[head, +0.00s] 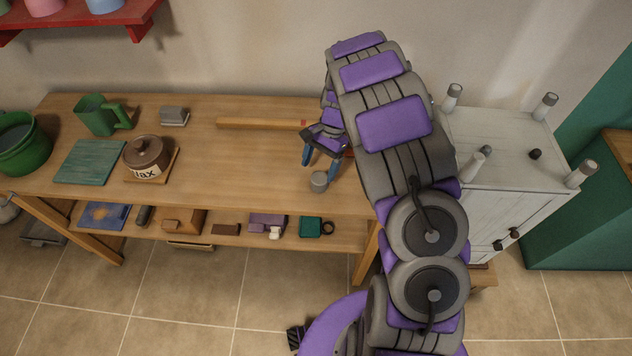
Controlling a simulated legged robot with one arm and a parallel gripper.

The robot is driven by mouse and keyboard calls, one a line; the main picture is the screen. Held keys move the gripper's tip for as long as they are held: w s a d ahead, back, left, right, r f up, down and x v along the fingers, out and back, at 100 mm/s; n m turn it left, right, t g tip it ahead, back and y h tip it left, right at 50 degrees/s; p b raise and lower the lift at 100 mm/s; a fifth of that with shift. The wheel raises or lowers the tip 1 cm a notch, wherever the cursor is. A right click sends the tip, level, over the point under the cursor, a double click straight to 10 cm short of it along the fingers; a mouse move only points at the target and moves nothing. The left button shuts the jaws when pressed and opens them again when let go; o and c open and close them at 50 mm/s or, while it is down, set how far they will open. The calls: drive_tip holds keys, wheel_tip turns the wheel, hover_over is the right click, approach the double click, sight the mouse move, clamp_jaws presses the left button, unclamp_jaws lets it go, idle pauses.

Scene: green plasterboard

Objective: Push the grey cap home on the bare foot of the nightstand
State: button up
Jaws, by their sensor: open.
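The grey cap (319,181) is a small round piece standing on the wooden workbench (240,175), near its front edge. My gripper (320,166) is open, with its blue fingers pointing down just above and behind the cap; I cannot tell whether they touch it. The white nightstand (500,145) is upside down on the right, its feet pointing up. The front left foot (475,166) looks bare and pale. The other feet, at back left (453,96), back right (546,106) and front right (581,174), have darker grey ends.
A wooden bar (260,123) lies behind my gripper. A wax jar (146,156), teal board (90,162), green mug (101,115), green pot (20,150) and grey block (174,116) occupy the bench's left. My arm covers the bench's right end.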

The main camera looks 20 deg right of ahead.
sight(317, 178)
drive_tip(key=shift+s+d+f, duration=0.15)
drive_tip(key=shift+d+f, duration=0.2)
drive_tip(key=shift+d, duration=0.2)
drive_tip(key=x, duration=0.1)
drive_tip(key=b+x, duration=0.1)
drive_tip(key=x, duration=0.1)
drive_tip(key=b+x, duration=0.1)
drive_tip(key=x, duration=0.1)
drive_tip(key=shift+a, duration=0.55)
drive_tip(key=shift+d+r, duration=0.1)
drive_tip(key=shift+d, duration=0.5)
drive_tip(key=c, duration=0.5)
drive_tip(key=shift+a, duration=0.1)
drive_tip(key=c, duration=0.3)
drive_tip(key=shift+a, duration=0.35)
drive_tip(key=shift+c, duration=1.3)
